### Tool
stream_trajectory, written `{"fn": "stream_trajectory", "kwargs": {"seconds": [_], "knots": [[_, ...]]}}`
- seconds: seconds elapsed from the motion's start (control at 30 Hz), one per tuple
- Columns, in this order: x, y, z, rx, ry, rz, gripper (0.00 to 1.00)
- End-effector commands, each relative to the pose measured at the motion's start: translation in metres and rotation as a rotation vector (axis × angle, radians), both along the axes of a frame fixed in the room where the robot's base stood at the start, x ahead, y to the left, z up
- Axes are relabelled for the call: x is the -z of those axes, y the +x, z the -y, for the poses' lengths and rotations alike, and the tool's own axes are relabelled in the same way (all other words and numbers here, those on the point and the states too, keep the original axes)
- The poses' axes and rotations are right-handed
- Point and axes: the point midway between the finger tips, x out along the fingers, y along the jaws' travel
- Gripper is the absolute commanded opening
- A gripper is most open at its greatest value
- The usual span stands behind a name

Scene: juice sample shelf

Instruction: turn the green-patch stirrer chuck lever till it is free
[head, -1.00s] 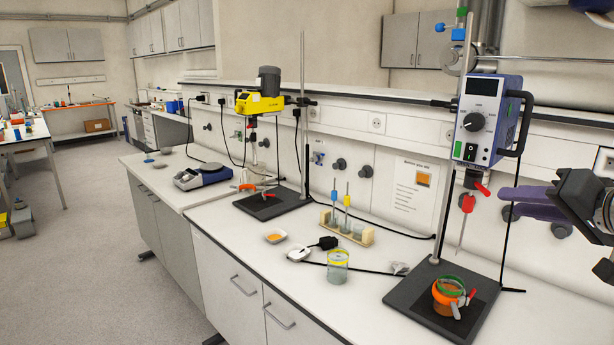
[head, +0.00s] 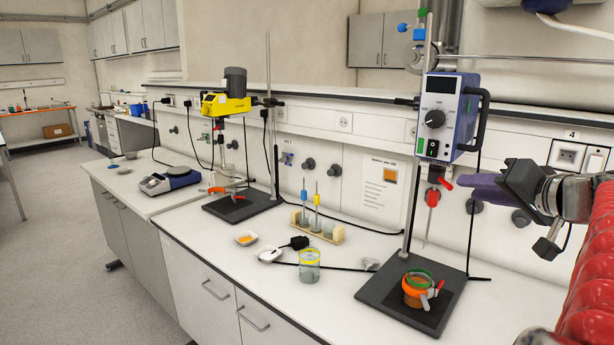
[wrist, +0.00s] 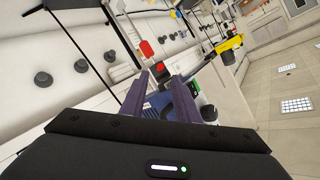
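The blue stirrer (head: 447,115) with a green patch (head: 421,146) is on a stand at the right in the head view. In the wrist view my gripper (wrist: 160,77) is open. A red piece, seemingly the lever (wrist: 160,68), shows between the fingertips, with another red part (wrist: 146,48) beyond.
An orange-and-green clamped jar (head: 418,290) stands on the black base plate (head: 375,292) below the chuck. Bench front is mostly clear.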

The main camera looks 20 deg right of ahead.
Motion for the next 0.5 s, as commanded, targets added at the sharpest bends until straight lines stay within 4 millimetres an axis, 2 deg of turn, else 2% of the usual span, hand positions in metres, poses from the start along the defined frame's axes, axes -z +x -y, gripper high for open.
{"fn": "stream_trajectory", "kwargs": {"seconds": [0.5], "knots": [[0.023,0.072,0.010,-0.002,0.001,-0.001,0.28]]}}
